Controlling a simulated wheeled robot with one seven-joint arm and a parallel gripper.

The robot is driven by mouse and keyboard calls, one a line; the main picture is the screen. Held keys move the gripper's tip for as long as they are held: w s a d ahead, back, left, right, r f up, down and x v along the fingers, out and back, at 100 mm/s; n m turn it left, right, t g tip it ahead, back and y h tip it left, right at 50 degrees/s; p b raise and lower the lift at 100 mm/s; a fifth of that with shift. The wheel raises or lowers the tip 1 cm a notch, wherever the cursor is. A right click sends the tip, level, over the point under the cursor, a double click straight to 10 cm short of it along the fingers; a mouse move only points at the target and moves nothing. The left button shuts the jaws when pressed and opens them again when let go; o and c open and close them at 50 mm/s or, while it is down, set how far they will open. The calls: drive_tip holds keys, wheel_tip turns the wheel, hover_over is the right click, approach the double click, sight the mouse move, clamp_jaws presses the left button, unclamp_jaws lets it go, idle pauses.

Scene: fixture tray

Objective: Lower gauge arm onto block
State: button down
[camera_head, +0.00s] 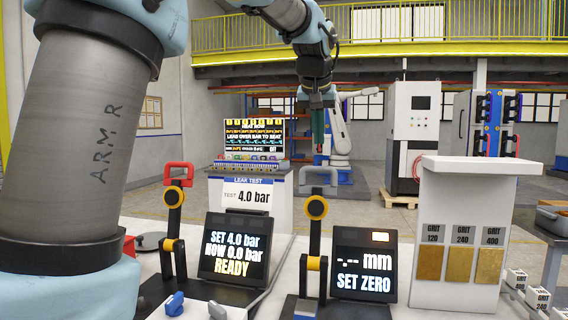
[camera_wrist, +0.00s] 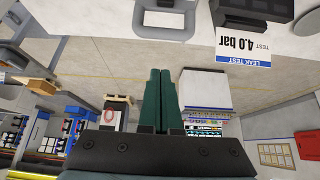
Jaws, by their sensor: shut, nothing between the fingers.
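The gauge arm (camera_head: 315,235) stands upright beside the dark screen (camera_head: 363,265) reading "-.-- mm, SET ZERO". It has a grey loop handle (camera_head: 318,171) on top and a yellow round part below it. The grey handle also shows at the top of the wrist view (camera_wrist: 165,38). My gripper (camera_head: 318,108) is up above and behind the handle in the head view, clear of it. Its green fingers (camera_wrist: 159,75) are together and empty in the wrist view.
A similar upright lever with a red handle (camera_head: 179,169) stands at the left by a screen reading "SET 4.0 bar, NOW 0.0 bar, READY" (camera_head: 236,250). A white grit stand (camera_head: 460,190) is at the right. A leak test cabinet (camera_head: 240,215) stands behind.

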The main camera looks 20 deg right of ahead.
drive_tip(key=shift+w+d+r, duration=0.15)
drive_tip(key=shift+w+r, duration=0.05)
drive_tip(key=shift+r, duration=0.05)
drive_tip(key=shift+w+f, duration=0.15)
drive_tip(key=shift+w, duration=0.05)
drive_tip(key=f+p, duration=0.1)
drive_tip(key=f, duration=0.1)
drive_tip(key=f+p, duration=0.1)
drive_tip(key=f, duration=0.2)
drive_tip(key=w+f+p, duration=0.1)
drive_tip(key=f+p, duration=0.1)
drive_tip(key=shift+d+f, duration=0.2)
drive_tip(key=shift+d, duration=0.05)
